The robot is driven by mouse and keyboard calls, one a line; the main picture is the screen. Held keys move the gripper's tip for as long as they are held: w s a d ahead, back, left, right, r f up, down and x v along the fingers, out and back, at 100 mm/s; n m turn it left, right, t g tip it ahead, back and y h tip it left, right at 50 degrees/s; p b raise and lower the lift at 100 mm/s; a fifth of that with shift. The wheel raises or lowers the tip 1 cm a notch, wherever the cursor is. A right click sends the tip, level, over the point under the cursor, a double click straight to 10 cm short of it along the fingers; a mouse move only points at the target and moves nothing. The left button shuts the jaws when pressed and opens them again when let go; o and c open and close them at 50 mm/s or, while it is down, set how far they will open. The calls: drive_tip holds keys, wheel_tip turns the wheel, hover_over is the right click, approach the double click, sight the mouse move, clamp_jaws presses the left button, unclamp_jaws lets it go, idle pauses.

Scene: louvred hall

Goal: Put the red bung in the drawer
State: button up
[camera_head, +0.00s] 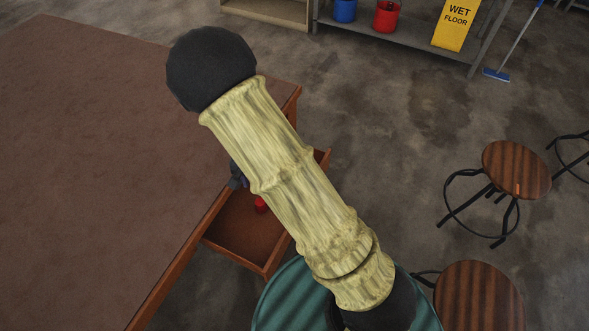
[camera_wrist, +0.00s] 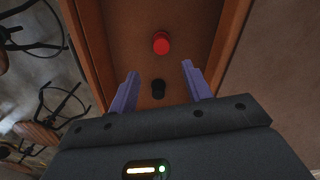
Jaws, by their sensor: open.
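The red bung (camera_head: 260,204) lies inside the open drawer (camera_head: 236,236), partly hidden by my arm in the head view. In the wrist view the red bung (camera_wrist: 161,43) rests on the brown drawer floor (camera_wrist: 190,22), apart from the walls and just beyond my fingertips. My gripper (camera_wrist: 160,68) is open, its two purple fingers spread over the drawer with nothing between them held. In the head view only a dark bit of my gripper (camera_head: 238,178) shows beside my arm, at the drawer's table side.
A small black round object (camera_wrist: 157,88) lies in the drawer, below the space between my fingers. The drawer juts from a large brown table (camera_head: 90,150). Wooden stools (camera_head: 516,168) stand to the right. A metal shelf (camera_head: 405,42) stands at the back, with open floor before it.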

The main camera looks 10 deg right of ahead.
drive_tip(key=s+d+r+n+t, duration=0.1)
drive_tip(key=s+d+r+n, duration=0.1)
drive_tip(key=s+d+r, duration=0.3)
drive_tip(key=s+d+r+n+t, duration=0.1)
drive_tip(key=s+d+r, duration=0.4)
drive_tip(key=d+r, duration=0.5)
drive_tip(key=shift+r+n+t, duration=0.3)
drive_tip(key=shift+r+n, duration=0.5)
drive_tip(key=shift+r, duration=0.15)
drive_tip(key=shift+s, duration=0.1)
